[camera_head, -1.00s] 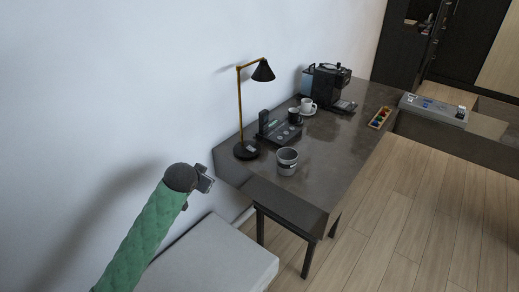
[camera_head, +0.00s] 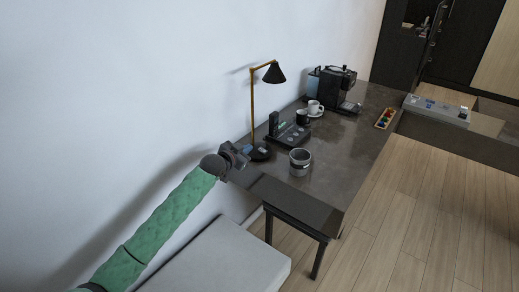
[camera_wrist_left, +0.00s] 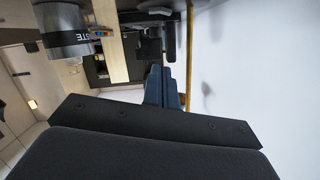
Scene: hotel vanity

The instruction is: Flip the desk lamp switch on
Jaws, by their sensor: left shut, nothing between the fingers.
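The desk lamp has a gold stem (camera_head: 252,112), a black cone shade (camera_head: 274,74) and a round black base (camera_head: 262,153). It stands upright at the near left end of the dark desk, by the wall. My left gripper (camera_head: 240,154) is at the left of the base, close to it; I cannot tell whether they touch. In the left wrist view its fingers (camera_wrist_left: 162,88) are together with nothing between them. A thin gold strip, likely the stem (camera_wrist_left: 189,55), shows right of the fingers. The switch is too small to make out. My right gripper is not in view.
A grey bin (camera_head: 300,162) stands on the desk (camera_head: 345,155) right of the lamp; it also shows in the left wrist view (camera_wrist_left: 66,45). A black phone (camera_head: 289,134), cups (camera_head: 315,108) and a coffee machine (camera_head: 332,87) stand farther back. A pale bench (camera_head: 215,262) is below my arm.

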